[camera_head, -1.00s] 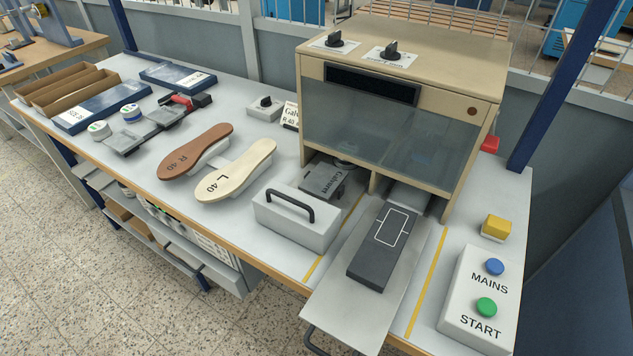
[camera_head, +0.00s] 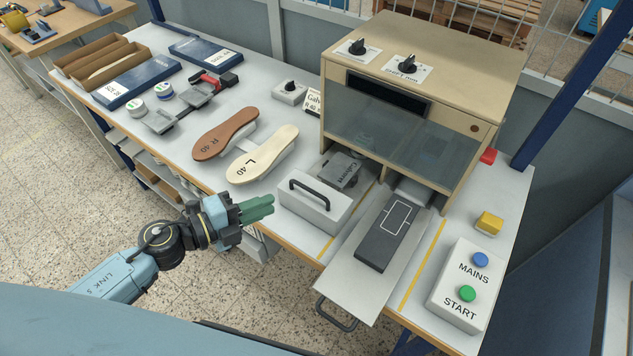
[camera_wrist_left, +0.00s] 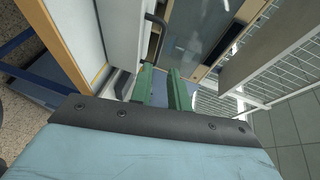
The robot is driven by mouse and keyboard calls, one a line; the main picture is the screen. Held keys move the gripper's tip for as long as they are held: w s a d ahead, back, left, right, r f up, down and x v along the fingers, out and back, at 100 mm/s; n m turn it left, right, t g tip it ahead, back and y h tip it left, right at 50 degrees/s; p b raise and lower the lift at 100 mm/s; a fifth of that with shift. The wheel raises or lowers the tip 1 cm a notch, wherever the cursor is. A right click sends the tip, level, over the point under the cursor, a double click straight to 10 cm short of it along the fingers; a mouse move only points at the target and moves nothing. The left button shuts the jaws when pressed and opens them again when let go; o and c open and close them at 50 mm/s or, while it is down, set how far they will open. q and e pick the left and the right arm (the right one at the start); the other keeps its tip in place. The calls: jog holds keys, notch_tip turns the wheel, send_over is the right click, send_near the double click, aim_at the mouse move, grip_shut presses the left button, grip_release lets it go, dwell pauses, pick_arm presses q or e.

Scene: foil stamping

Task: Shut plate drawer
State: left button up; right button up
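The plate drawer is pulled out of the left opening of the beige press (camera_head: 335,105). Its pale front block (camera_head: 315,212) carries a black bar handle (camera_head: 310,194). A dark grey lettered plate (camera_head: 342,169) lies behind that block, partly under the press. My left gripper (camera_head: 270,205), with green fingers, hovers just left of the front block, near the bench's front edge, holding nothing. The left wrist view shows a gap between its fingers (camera_wrist_left: 162,72), with the dark handle (camera_wrist_left: 155,45) beyond them. I cannot tell whether they touch the block. My right gripper is out of view.
To the right, a flat tray (camera_head: 345,285) with a dark outlined block (camera_head: 386,235) also sticks out past the bench edge. A brown sole (camera_head: 225,134) and a cream sole (camera_head: 262,155) stand to the left. A MAINS/START button box (camera_head: 455,310) is at right.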

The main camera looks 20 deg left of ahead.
aim_at(308, 191)
pick_arm(q)
jog(key=x, duration=1.3)
jog(key=shift+w+d+f+p, duration=0.1)
jog(key=shift+d+p, duration=0.1)
jog(key=shift+p, duration=0.2)
grip_shut()
